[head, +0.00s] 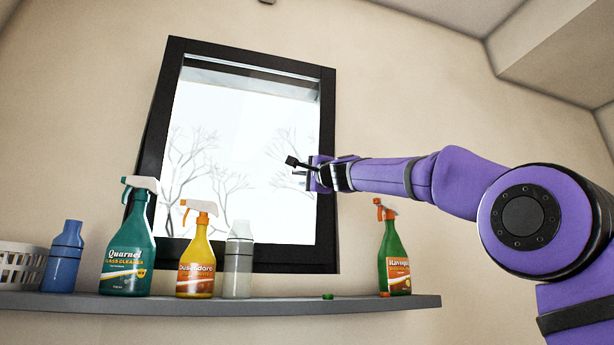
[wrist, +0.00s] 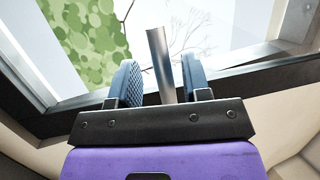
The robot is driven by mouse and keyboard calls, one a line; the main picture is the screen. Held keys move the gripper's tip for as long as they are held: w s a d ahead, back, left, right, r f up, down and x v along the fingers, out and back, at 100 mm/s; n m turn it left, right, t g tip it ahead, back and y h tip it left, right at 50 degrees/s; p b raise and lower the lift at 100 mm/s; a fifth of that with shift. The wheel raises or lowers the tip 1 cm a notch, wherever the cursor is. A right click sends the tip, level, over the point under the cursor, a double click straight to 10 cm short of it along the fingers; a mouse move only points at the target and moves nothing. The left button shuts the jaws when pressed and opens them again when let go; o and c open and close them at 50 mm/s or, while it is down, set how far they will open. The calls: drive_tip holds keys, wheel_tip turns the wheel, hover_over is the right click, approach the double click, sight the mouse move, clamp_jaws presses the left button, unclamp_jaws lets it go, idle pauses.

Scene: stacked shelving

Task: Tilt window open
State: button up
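The window (head: 327,110) is a dark-framed pane in the wall in the head view. A pale strip shows inside the top of its frame; I cannot tell whether the sash stands ajar. Its handle (head: 297,163) is a short dark lever at the right side of the frame, pointing up and left. In the wrist view the handle (wrist: 160,65) is a grey metal bar standing between the two blue finger pads. My gripper (head: 315,174) is at the handle. In the wrist view my gripper (wrist: 160,82) is open around the bar, with gaps beside it.
A grey shelf (head: 250,306) runs below the window. On it stand a basket (head: 20,266), a blue bottle (head: 64,258), a teal spray bottle (head: 128,247), a yellow one (head: 197,258), a clear bottle (head: 238,262) and a green sprayer (head: 393,255). The wall right of the window is bare.

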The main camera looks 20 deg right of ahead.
drive_tip(key=shift+s, duration=0.1)
drive_tip(key=v, duration=0.7)
idle(0.7)
idle(0.4)
drive_tip(key=s+a+f+n+g, duration=0.4)
drive_tip(key=s+f, duration=0.3)
drive_tip(key=f, duration=0.4)
drive_tip(key=s+a+f+n+g, duration=0.3)
drive_tip(key=s+f+n, duration=0.25)
drive_tip(key=f, duration=0.55)
drive_tip(key=s+d+f+n+g+h, duration=0.2)
drive_tip(key=s+d+f+g+h, duration=0.1)
drive_tip(key=s+f, duration=0.9)
drive_tip(key=s+d+f+n+g+h, duration=0.2)
drive_tip(key=s+d+f+g, duration=0.3)
drive_tip(key=s+f, duration=0.8)
drive_tip(key=d+f+h, duration=0.1)
drive_tip(key=d+f, duration=0.2)
drive_tip(key=shift+s+d+f, duration=0.25)
drive_tip(key=shift+s+f, duration=0.1)
drive_tip(key=shift+f, duration=0.05)
